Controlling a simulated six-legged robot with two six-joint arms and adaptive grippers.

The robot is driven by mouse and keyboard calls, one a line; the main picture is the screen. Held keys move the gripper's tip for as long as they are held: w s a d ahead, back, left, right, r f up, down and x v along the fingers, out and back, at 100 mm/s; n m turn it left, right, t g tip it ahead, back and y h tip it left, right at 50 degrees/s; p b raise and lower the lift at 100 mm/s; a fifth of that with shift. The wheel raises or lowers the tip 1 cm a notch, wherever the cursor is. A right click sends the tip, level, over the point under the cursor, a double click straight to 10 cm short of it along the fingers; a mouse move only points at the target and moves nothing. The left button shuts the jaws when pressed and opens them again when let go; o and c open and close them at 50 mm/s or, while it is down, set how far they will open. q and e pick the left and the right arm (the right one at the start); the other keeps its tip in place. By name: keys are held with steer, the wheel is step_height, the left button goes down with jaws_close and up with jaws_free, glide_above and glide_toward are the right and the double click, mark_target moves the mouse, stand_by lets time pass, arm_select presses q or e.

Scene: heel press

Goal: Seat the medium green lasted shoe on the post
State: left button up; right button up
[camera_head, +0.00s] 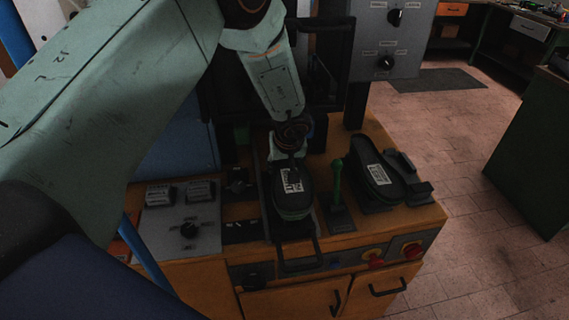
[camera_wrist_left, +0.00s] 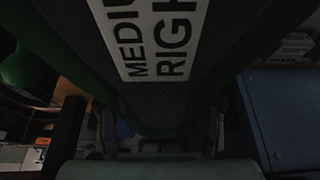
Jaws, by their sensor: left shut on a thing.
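The medium green lasted shoe (camera_head: 293,207) is dark with a green band and a white label. It is at the middle of the orange bench, above a dark slide with a handle (camera_head: 300,262). In the left wrist view the shoe (camera_wrist_left: 150,100) fills the middle, and its label reads "MEDI" and "RIGH", cut off at the top. My left gripper (camera_head: 288,158) reaches down from above and is shut on the shoe's far end. I cannot make out the post; it may be hidden under the shoe. Whether the shoe touches what is below is unclear. My right gripper is out of view.
A second dark shoe (camera_head: 379,182) with a white label stands right of it on the bench. A green-handled lever (camera_head: 338,185) rises between them. A grey control panel (camera_head: 180,222) is at left. A press frame stands behind. Open floor lies right.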

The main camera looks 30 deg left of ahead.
arm_select(q)
steer(key=o, duration=1.5)
steer(key=shift+w+f, duration=0.1)
steer(key=shift+f, duration=0.05)
steer(key=shift+s, duration=0.2)
steer(key=v, duration=1.2)
steer(key=shift+w+a, duration=0.1)
steer(key=shift+w, duration=0.15)
steer(key=shift+s, duration=0.1)
steer(key=x, duration=1.1)
steer(key=shift+f, duration=0.4)
steer(key=shift+r, duration=0.1)
